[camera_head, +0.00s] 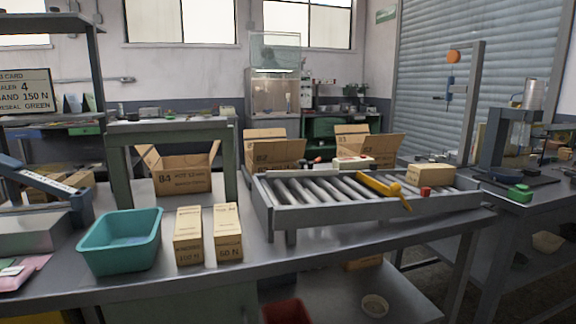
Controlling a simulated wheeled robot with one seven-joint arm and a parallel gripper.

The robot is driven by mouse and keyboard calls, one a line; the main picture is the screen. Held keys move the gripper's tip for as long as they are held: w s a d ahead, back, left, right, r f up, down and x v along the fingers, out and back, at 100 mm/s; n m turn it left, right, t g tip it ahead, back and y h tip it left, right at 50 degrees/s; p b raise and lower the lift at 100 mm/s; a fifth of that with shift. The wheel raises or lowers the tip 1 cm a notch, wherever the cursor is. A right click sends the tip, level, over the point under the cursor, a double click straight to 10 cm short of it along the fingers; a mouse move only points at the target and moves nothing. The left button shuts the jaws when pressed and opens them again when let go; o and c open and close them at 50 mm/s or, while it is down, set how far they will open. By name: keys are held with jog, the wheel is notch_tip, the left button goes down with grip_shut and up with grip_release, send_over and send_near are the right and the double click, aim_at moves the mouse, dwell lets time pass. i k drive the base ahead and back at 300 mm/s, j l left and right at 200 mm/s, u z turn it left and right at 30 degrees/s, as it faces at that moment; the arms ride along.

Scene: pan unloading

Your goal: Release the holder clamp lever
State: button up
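No part that I can surely name as the holder clamp lever shows in the head view. A yellow lever-like bar (385,188) lies slantwise across the roller conveyor (272,215), with a small red block (426,192) near it. On the right bench, a dark upright stand (495,145) has a green piece (519,193) at its base. At the left edge is a blue-grey hinged arm (40,180) on a grey body. Which of these, if any, carries the clamp cannot be told. My gripper is not in view.
A teal bin (120,242) and two upright cartons (187,236) (228,233) stand on the near table. Open cardboard boxes (183,179) stand behind. A closed carton (430,174) sits at the conveyor's right end. The table's front right is clear. A red bin (287,311) is below.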

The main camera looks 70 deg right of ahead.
aim_at(311, 164)
jog(key=k+l, duration=0.3)
jog(key=l, duration=0.15)
jog(key=k+l, duration=0.65)
jog(key=l, duration=0.3)
jog(key=k+l, duration=0.3)
jog(key=l, duration=0.15)
jog(key=k+l, duration=0.3)
jog(key=l, duration=0.15)
